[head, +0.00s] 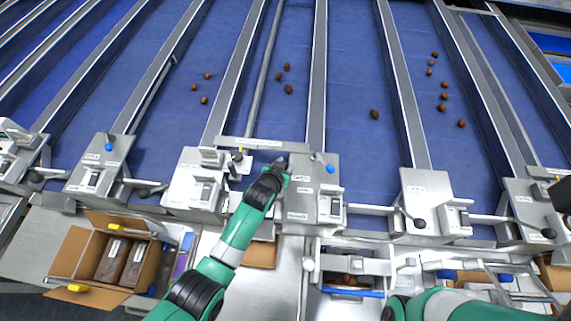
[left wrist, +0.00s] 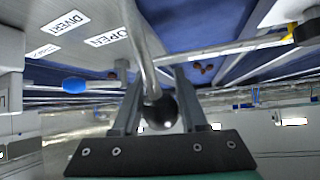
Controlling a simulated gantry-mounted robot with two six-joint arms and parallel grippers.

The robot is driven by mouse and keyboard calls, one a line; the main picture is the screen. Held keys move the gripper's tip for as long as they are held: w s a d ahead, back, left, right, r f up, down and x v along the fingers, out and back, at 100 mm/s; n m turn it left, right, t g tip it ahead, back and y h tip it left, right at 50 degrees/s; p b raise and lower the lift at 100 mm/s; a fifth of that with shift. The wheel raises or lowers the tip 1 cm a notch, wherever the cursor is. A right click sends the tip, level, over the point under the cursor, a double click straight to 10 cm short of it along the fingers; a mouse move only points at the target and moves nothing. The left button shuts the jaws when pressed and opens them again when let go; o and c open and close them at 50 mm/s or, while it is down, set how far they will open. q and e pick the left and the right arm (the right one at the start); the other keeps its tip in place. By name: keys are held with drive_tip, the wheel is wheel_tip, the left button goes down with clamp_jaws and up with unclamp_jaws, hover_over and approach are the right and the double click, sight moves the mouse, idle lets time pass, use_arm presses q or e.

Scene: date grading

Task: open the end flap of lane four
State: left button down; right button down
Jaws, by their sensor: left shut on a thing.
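My left gripper (head: 277,168) is at the near end of a blue lane, among the steel end blocks. In the left wrist view its two fingers (left wrist: 158,115) are closed around a lever with a black ball knob (left wrist: 161,112). The lever's grey rod (left wrist: 143,50) runs up beside a steel plate (left wrist: 75,35) with labels reading OPEN and DIVERT. A steel flap bar (head: 250,143) crosses the end of the lane behind the gripper. The lane number is too small to read.
Dates (head: 288,89) lie scattered on the blue lanes. Neighbouring end blocks (head: 425,200) carry similar black-knobbed levers. A blue-tipped lever (head: 323,163) stands just right of my left gripper. An open carton (head: 65,262) holding packs sits at the lower left.

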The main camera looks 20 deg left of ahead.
use_arm(q)
drive_tip(key=shift+s+f, duration=0.35)
drive_tip(key=shift+f, duration=0.25)
drive_tip(key=c, duration=0.8)
unclamp_jaws()
drive_tip(key=shift+o, duration=1.3)
drive_tip(key=shift+s+d+f, duration=0.1)
drive_tip(key=shift+s, duration=0.15)
drive_tip(key=shift+o, duration=0.4)
drive_tip(key=p+v, duration=0.4)
drive_tip(key=v, duration=0.7)
drive_tip(key=shift+r+p, duration=0.4)
drive_tip(key=shift+r, duration=0.15)
